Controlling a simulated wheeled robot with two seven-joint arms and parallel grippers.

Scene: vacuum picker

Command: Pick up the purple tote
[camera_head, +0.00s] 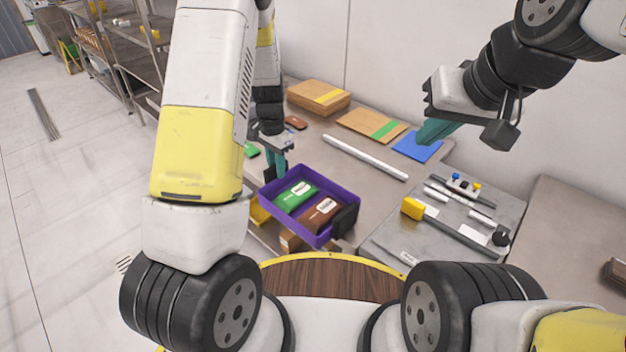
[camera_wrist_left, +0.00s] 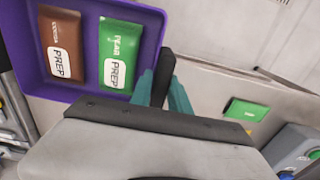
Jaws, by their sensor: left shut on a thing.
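The purple tote (camera_head: 328,181) is at the near edge of the table in the head view. It has black handles at its ends and holds a green packet (camera_head: 295,196) and a brown packet (camera_head: 320,214). My left gripper (camera_head: 275,165) is at its far left end, shut on the black handle (camera_wrist_left: 165,75), with its teal fingers around it in the left wrist view. I cannot tell whether the tote touches the table. My right gripper (camera_head: 436,130) hangs over the table's right part, apart from the tote; its finger gap is not clear.
Cardboard boxes (camera_head: 318,97), a blue sheet (camera_head: 416,147) and a white tube (camera_head: 365,158) lie behind the tote. A grey tool board (camera_head: 385,235) with a yellow-ended tool lies to the right. A green packet (camera_wrist_left: 246,110) lies beyond the gripper. A shelf rack (camera_head: 125,45) stands back left.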

